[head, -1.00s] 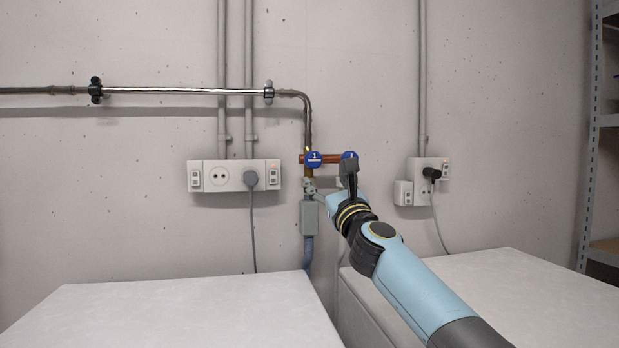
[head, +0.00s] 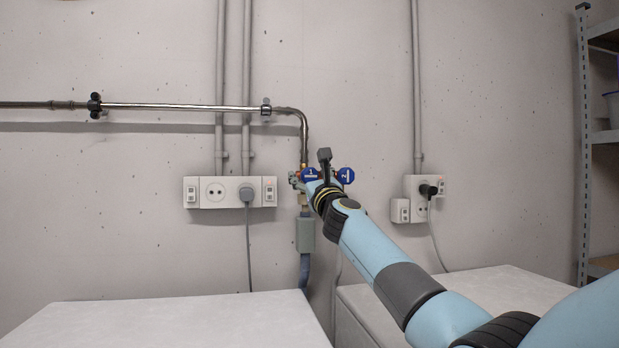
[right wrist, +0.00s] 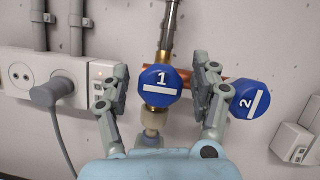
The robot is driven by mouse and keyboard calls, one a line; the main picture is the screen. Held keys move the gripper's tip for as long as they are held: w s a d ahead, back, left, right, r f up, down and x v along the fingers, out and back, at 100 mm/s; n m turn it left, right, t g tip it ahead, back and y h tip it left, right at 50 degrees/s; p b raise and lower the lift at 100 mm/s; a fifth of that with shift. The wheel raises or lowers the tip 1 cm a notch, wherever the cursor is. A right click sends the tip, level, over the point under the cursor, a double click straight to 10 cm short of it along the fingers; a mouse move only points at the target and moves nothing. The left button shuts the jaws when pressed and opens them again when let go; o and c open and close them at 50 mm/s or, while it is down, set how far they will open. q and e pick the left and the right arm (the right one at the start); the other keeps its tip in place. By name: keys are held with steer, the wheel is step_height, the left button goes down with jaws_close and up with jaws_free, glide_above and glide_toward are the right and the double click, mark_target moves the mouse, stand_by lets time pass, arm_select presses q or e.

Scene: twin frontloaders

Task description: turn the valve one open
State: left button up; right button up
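Valve one is a round blue knob with a white "1" and a white bar (right wrist: 160,86), on the brass and copper pipe; it also shows in the head view (head: 310,174). Its bar lies roughly level. Valve two, a like blue knob marked "2" (right wrist: 250,100), sits to its right; its bar stands upright in the head view (head: 345,175). My right gripper (right wrist: 161,76) is open, one finger on each side of valve one, with gaps showing between fingers and knob. In the head view my right gripper (head: 311,169) partly covers the valves. My left gripper is out of view.
A metal pipe (head: 180,107) runs along the wall and bends down to the valves. A socket strip (head: 230,192) with a plugged cable is at the left, another socket (head: 420,197) at the right. Two pale boxes (head: 180,322) stand below; a shelf is far right.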

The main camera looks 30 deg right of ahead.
steer(key=c, duration=1.1)
steer(key=n+y+p, duration=0.1)
steer(key=n, duration=0.2)
steer(key=n+y+p, duration=0.2)
steer(key=n, duration=0.1)
steer(key=shift+r, duration=0.1)
steer(key=n+g+y+p, duration=0.1)
steer(key=n, duration=0.2)
steer(key=n+y+p, duration=0.1)
steer(key=n+p, duration=0.1)
steer(key=n, duration=0.2)
steer(key=shift+g+y, duration=0.3)
steer(key=shift+g, duration=0.1)
steer(key=n+g+p, duration=0.1)
steer(key=n+p, duration=0.1)
steer(key=n+g+p, duration=0.1)
steer(key=n+p, duration=0.1)
steer(key=n, duration=0.1)
steer(key=shift+a+y, duration=0.1)
steer(key=shift+y, duration=0.3)
steer(key=n+p, duration=0.1)
steer(key=n+g+p, duration=0.1)
steer(key=shift+f+n, duration=0.25)
steer(key=shift+n, duration=0.05)
steer(key=shift+f, duration=0.1)
steer(key=shift+f+n+p, duration=0.1)
steer(key=shift+n+p, duration=0.2)
steer(key=shift+n, duration=0.1)
